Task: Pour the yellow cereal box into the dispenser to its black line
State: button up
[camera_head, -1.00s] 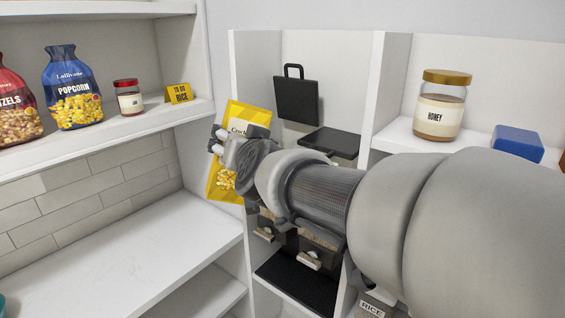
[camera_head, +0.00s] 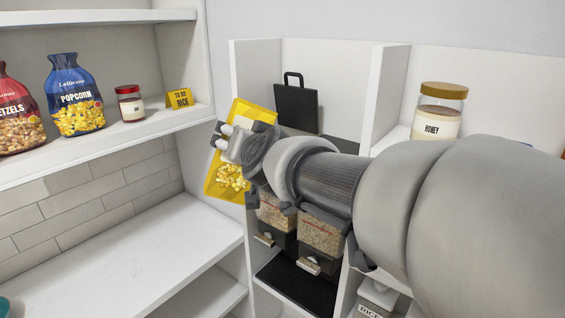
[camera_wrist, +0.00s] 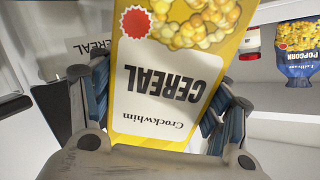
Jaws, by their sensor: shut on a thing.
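The yellow cereal box (camera_head: 222,188) is held at the end of my arm, tilted, to the left of the dispenser. My gripper (camera_head: 238,138) is shut on it. In the wrist view, the box (camera_wrist: 165,80) sits between both fingers of my gripper (camera_wrist: 160,115), its CEREAL print upside down. The dispenser has two clear bins with grainy contents and dark lower parts, a left bin (camera_head: 272,213) and a right bin (camera_head: 322,234). A black lid with a handle (camera_head: 296,108) stands upright behind them. My arm hides the bin tops; I cannot make out a black line.
A honey jar (camera_head: 438,115) stands on the right shelf behind my arm. The lower left counter (camera_head: 120,255) is mostly clear.

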jog(key=shift+d+r+p, duration=0.1)
jog(key=shift+r+p, duration=0.2)
jog(key=shift+p, duration=0.05)
jog(key=shift+w, duration=0.1)
jog(key=shift+w+d+b, duration=0.6)
jog(key=shift+w+b, duration=0.05)
jog(key=shift+b, duration=0.15)
jog(key=shift+r, duration=0.1)
